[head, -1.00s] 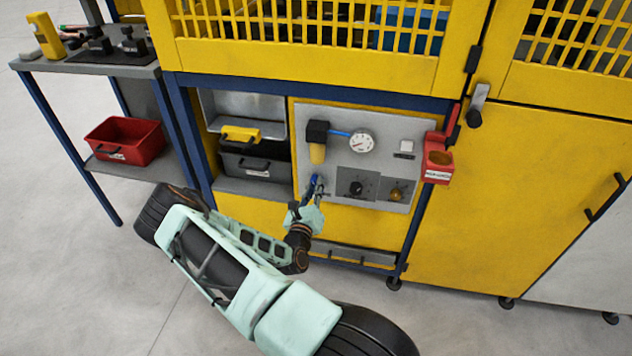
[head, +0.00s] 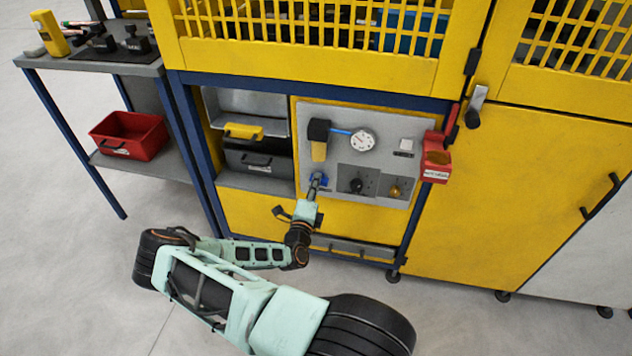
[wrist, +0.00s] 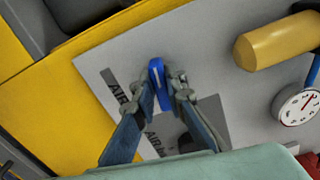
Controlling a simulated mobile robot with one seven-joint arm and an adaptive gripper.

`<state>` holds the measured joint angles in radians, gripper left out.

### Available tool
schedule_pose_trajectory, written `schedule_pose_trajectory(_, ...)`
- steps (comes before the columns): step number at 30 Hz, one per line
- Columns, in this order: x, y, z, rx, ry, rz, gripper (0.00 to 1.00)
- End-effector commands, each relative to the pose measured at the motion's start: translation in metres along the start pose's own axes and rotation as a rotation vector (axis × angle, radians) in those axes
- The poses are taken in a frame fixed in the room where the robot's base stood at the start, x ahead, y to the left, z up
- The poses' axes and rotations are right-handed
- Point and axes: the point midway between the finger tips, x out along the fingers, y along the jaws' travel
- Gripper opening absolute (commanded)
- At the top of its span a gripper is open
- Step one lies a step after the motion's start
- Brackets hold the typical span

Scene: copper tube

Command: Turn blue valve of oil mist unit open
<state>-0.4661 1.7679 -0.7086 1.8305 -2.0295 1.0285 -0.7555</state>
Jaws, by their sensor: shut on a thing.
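The blue valve (head: 319,181) is on the grey control panel (head: 385,125), below the oil mist unit (head: 319,140) with its yellow bowl. In the wrist view the blue valve handle (wrist: 157,73) sits between my two fingertips. My gripper (head: 314,184) reaches up to the panel from below; in the wrist view my gripper (wrist: 163,85) is shut on the blue handle. The fingers hide part of the handle's sides. The yellow bowl (wrist: 278,42) shows at the upper right of the wrist view.
A black knob (head: 357,186) and a yellowish knob (head: 395,190) are right of the valve. A gauge (head: 362,141) is above them. A red holder (head: 436,160) hangs at the panel's right edge. A red bin (head: 128,136) stands on the left shelf.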

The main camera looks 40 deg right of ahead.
Motion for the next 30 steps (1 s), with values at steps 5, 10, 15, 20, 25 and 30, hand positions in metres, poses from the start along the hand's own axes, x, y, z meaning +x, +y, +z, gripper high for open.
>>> schedule_pose_trajectory(5,-0.001,0.0016,-0.0012,-0.089,0.002,0.003,0.0)
schedule_pose_trajectory(10,-0.001,0.0024,-0.0017,-0.136,0.003,0.004,0.0)
schedule_pose_trajectory(15,-0.001,0.0024,-0.002,-0.157,0.003,0.004,0.0)
schedule_pose_trajectory(20,-0.001,0.0024,-0.0022,-0.161,0.004,0.004,0.0)
schedule_pose_trajectory(25,-0.001,0.0024,-0.0023,-0.161,0.004,0.004,0.0)
schedule_pose_trajectory(30,-0.0008,0.0022,-0.0019,-0.16,0.003,0.003,0.25)
